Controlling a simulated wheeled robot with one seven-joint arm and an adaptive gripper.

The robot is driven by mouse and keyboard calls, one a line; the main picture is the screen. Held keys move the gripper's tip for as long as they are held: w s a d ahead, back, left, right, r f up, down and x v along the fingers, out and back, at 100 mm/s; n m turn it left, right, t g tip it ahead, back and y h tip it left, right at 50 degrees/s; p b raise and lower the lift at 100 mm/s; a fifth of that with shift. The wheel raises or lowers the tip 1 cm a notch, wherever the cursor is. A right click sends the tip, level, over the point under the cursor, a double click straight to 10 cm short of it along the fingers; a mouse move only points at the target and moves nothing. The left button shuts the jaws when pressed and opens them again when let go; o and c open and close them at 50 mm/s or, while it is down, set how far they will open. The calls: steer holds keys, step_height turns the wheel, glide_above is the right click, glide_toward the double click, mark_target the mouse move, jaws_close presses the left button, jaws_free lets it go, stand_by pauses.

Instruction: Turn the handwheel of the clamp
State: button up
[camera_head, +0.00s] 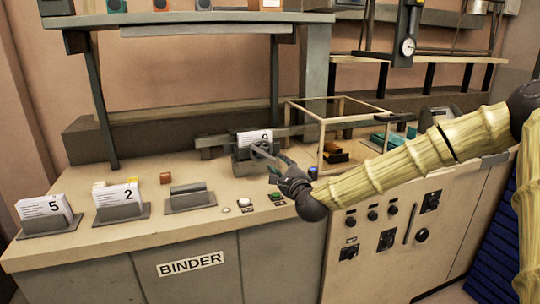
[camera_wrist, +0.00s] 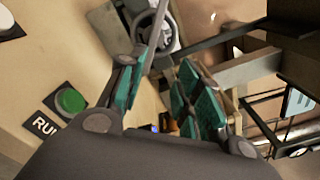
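The clamp (camera_head: 243,160) is a grey device on the bench, holding a numbered white card (camera_head: 254,138). In the wrist view a round grey handwheel (camera_wrist: 168,40) shows at the top, partly hidden by a thin grey bar (camera_wrist: 154,32) crossing it. My gripper (camera_head: 284,170) is just right of and in front of the clamp. In the wrist view my gripper's (camera_wrist: 160,88) teal-padded fingers stand apart with nothing held between them. The handwheel lies beyond the fingertips; I cannot tell whether a finger touches the bar.
A green RUN button (camera_wrist: 70,101) is at left in the wrist view. Card holders with cards 5 (camera_head: 45,211) and 2 (camera_head: 120,199), and an empty holder (camera_head: 190,199), stand left on the bench. A pale open frame (camera_head: 322,145) stands right of the clamp. A shelf (camera_head: 190,18) hangs above.

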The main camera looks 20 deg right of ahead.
mark_target(265, 156)
steer(key=w, duration=0.2)
steer(key=w+a+p, duration=0.1)
steer(key=w, duration=0.2)
steer(key=w+p, duration=0.1)
steer(key=w, duration=0.2)
steer(key=shift+w+a+f, duration=0.1)
steer(key=shift+a, duration=0.1)
steer(key=shift+w+a+f, duration=0.15)
steer(key=shift+w+a, duration=0.05)
steer(key=shift+w, duration=0.25)
steer(key=shift+w+a+f, duration=0.1)
steer(key=shift+w+a, duration=0.1)
steer(key=shift+w, duration=0.2)
steer(key=shift+s+d+r, duration=0.1)
steer(key=shift+s+d, duration=0.1)
steer(key=shift+d, duration=0.05)
steer(key=shift+c, duration=0.4)
steer(key=shift+w+a, duration=0.1)
steer(key=shift+a, duration=0.05)
steer(key=c, duration=0.7)
steer(key=shift+d, duration=0.2)
jaws_close()
steer(key=shift+a, duration=0.1)
